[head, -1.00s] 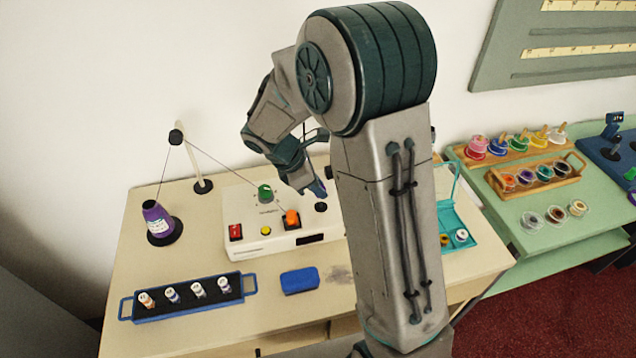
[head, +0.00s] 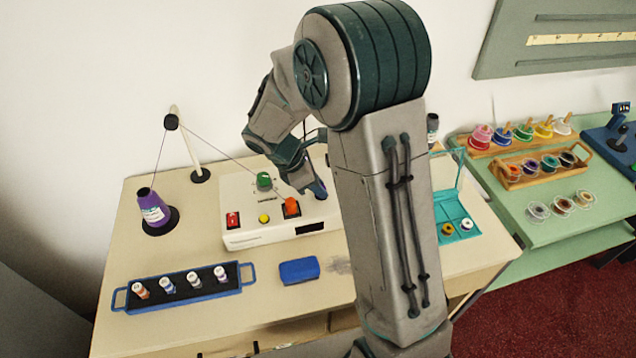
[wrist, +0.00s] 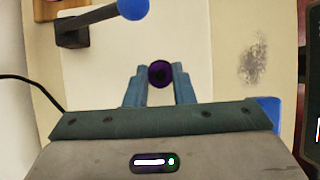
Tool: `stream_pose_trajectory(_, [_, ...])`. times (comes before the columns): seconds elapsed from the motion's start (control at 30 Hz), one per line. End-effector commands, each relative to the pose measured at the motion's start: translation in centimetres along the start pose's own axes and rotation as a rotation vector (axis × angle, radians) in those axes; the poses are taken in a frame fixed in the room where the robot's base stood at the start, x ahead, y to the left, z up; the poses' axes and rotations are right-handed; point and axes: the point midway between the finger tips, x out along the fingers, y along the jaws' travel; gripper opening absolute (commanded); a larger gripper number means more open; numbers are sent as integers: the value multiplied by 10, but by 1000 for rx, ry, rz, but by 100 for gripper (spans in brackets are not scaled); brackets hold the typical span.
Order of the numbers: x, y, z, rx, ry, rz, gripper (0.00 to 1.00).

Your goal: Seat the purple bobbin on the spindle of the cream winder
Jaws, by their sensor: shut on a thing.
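My gripper (wrist: 160,84) is shut on the purple bobbin (wrist: 160,74), seen end-on as a dark purple ring between the two blue-grey fingertips. In the head view my gripper (head: 315,188) is low at the right part of the cream winder (head: 250,238), just right of its orange knob (head: 291,206). The winder is a box with a red switch, a yellow button and a green knob on its face. I cannot make out the spindle in either view. I cannot tell whether the bobbin touches the winder.
A purple thread cone (head: 153,209) stands left of the winder, its thread running over a post (head: 189,150). A blue rack (head: 180,296) with several spools and a blue block (head: 299,271) lie in front. A teal tray (head: 460,228) is right of my arm.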

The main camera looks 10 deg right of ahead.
Motion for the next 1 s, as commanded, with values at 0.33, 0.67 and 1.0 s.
stream_pose_trajectory(0.33, [0,0,0,0,0,0,2])
stream_pose_trajectory(0.67, [0,0,0,0,0,0,48])
stream_pose_trajectory(1.0, [-20,1,0,-1,0,4,48])
